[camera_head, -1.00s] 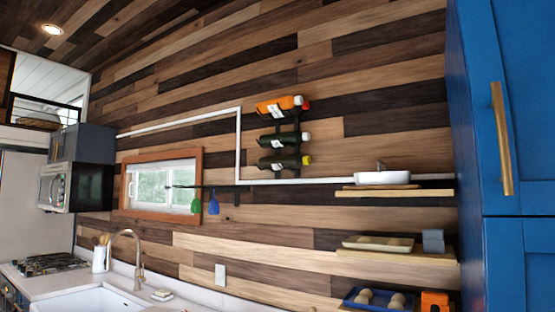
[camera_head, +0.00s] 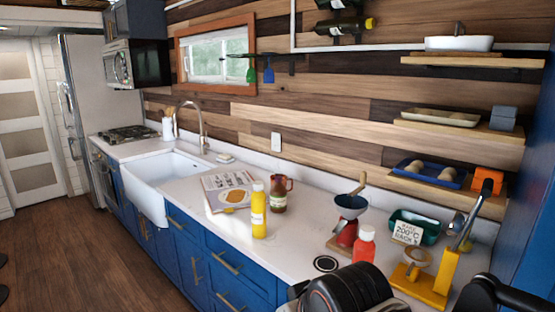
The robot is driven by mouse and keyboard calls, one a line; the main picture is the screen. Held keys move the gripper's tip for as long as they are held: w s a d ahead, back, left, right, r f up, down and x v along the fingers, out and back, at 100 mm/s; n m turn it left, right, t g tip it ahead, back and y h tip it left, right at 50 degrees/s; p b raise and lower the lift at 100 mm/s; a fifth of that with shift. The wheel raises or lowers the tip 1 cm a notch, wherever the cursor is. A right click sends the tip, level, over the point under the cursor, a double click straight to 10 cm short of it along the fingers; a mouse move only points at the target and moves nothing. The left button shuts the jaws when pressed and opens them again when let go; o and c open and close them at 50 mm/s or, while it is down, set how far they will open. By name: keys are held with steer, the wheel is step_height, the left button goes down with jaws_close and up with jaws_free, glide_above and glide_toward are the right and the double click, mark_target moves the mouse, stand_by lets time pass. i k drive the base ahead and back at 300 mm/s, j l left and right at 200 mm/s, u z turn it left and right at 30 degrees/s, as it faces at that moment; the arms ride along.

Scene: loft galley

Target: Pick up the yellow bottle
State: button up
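The yellow bottle (camera_head: 258,212) stands upright on the pale countertop, near its front edge, in the middle of the head view. Dark rounded parts, probably of my arm, show at the bottom edge. No gripper fingers can be made out, and nothing of mine touches the bottle.
Right of the bottle stand a red-based grinder (camera_head: 347,232), a red bottle (camera_head: 364,246), a yellow stand (camera_head: 440,277), a green tray (camera_head: 413,222) and a small sign (camera_head: 407,233). A white sink (camera_head: 150,180) lies left. Shelves (camera_head: 455,190) hang above the right side. The wooden floor (camera_head: 60,255) is clear.

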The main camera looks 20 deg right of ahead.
mark_target(258, 199)
steer(key=i+j, duration=0.15)
steer(key=j, duration=0.2)
steer(key=i+j+z, duration=0.1)
steer(key=j, duration=0.25)
steer(key=i+j, duration=0.25)
steer(key=j, duration=0.15)
steer(key=i+j+z, duration=0.15)
steer(key=j, duration=0.2)
steer(key=z, duration=1.35)
